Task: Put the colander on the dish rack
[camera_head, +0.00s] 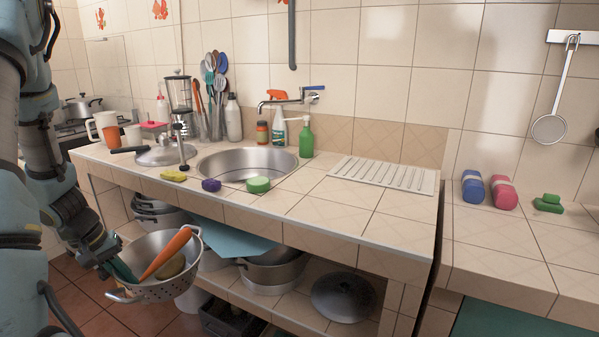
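The metal colander (172,290) hangs in the air in front of the counter at the lower left, slightly tilted. An orange carrot-like item (166,252) and a yellowish-brown rounded item (170,266) lie in it. My gripper (119,270) is at the colander's left rim and appears shut on it; the fingertips are partly hidden. The dish rack (383,174) is a pale, ridged draining board lying flat on the counter, right of the sink. It is empty and well to the right of my gripper.
The sink (247,166) lies between, with a yellow sponge (173,175), a purple item (211,185) and a green sponge (258,185) along its front edge. A green bottle (306,137) and the faucet (290,97) stand behind. Pots (272,270) fill the shelf below. The counter's front right is clear.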

